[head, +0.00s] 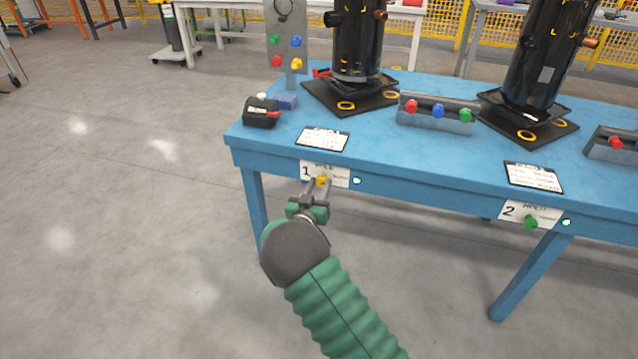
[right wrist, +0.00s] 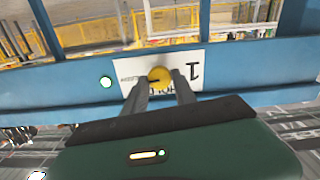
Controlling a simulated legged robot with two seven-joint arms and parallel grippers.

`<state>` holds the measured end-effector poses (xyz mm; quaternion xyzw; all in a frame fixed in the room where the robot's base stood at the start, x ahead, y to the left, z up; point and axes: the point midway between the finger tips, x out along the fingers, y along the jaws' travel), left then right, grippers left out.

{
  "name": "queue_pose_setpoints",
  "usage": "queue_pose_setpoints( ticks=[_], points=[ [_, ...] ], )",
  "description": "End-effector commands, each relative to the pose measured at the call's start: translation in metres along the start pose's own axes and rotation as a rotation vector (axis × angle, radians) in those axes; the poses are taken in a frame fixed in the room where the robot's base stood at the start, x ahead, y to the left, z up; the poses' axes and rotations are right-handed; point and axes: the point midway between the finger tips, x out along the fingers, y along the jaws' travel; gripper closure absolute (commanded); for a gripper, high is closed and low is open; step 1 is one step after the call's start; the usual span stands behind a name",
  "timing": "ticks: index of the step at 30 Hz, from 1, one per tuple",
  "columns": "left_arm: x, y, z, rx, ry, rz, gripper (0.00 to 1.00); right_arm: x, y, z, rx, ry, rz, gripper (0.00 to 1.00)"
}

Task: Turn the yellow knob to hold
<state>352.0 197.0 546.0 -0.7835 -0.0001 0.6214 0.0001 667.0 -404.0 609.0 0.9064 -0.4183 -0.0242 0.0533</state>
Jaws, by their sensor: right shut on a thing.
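The yellow knob (head: 321,181) sits on the white plate marked 1 (head: 340,176) on the front edge of the blue table. In the right wrist view the yellow knob (right wrist: 159,76) is between the fingertips, and the plate (right wrist: 187,72) appears upside down with its lettering partly covered. My right gripper (head: 318,187) reaches up to the table edge and is shut on the knob; its fingers also show in the right wrist view (right wrist: 160,88). A dark mark shows on the knob's face. My left gripper is not in view.
A small light (head: 357,181) is right of the plate. A green knob (head: 530,222) is on plate 2 further right. The blue table (head: 390,165) holds black compressors (head: 357,45), button boxes (head: 437,113) and cards (head: 323,139). Floor to the left is clear.

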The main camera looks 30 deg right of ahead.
Motion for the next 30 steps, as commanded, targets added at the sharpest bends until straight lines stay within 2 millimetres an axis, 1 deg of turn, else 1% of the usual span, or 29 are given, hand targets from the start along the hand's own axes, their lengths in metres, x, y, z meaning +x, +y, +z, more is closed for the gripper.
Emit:
queue_pose_setpoints(
  ticks=[1, 12, 21, 30],
  points=[
    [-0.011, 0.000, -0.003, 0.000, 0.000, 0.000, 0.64, -0.001, -0.001, -0.004, -0.032, -0.004, -0.004, 1.00],
    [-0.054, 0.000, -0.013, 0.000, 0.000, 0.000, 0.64, -0.001, -0.002, -0.004, -0.361, -0.004, -0.005, 1.00],
    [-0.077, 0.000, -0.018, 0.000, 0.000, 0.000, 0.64, -0.001, -0.004, -0.001, -0.647, -0.003, -0.006, 1.00],
    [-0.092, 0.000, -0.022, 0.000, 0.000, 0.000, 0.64, -0.002, -0.005, 0.001, -0.932, -0.001, -0.007, 1.00]
  ],
)
